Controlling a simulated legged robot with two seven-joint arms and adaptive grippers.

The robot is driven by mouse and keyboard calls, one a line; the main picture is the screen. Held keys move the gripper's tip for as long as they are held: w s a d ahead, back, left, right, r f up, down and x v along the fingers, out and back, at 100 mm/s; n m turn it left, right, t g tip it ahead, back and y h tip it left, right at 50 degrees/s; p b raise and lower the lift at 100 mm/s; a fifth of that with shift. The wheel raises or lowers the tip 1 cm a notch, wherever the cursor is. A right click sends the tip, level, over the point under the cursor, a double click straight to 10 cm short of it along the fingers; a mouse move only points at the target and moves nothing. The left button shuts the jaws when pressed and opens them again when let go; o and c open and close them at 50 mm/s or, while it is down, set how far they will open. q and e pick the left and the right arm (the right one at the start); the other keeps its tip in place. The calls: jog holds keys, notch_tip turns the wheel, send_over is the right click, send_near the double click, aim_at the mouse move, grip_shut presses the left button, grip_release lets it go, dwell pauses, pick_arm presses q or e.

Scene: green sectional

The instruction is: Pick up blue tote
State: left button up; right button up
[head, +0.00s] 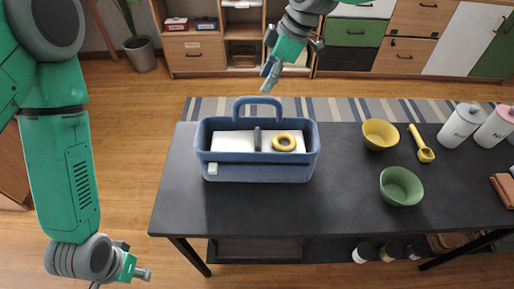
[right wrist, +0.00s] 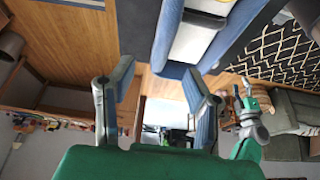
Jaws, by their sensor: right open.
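The blue tote (head: 262,173) stands upright on the dark table, with its arched handle raised on the far side in the head view. A yellow ring, a dark upright item and pale contents show inside it. My right gripper (head: 271,72) comes in from the top of the head view, and its fingers appear just above the handle in the picture, apart from it. In the right wrist view the gripper (right wrist: 158,73) has its fingers wide apart and empty, with the tote (right wrist: 166,36) beyond them. My left gripper (head: 131,269) is low at the left, off the table; its jaws are unclear.
On the dark table (head: 290,215), right of the tote, are a yellow bowl (head: 380,136), a green bowl (head: 401,188), a yellow scoop (head: 422,147), a white canister (head: 457,128) and a pink canister (head: 494,129). The front left tabletop is clear. Cabinets (head: 352,32) stand behind.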

aim_at(258, 97)
jog(key=shift+x, duration=0.8)
jog(key=x, duration=0.4)
jog(key=shift+s+f+p, duration=0.1)
jog(key=shift+p, duration=0.2)
jog(key=shift+a+f, duration=0.15)
jog(key=shift+f, duration=0.25)
jog(key=shift+f, duration=0.2)
grip_shut()
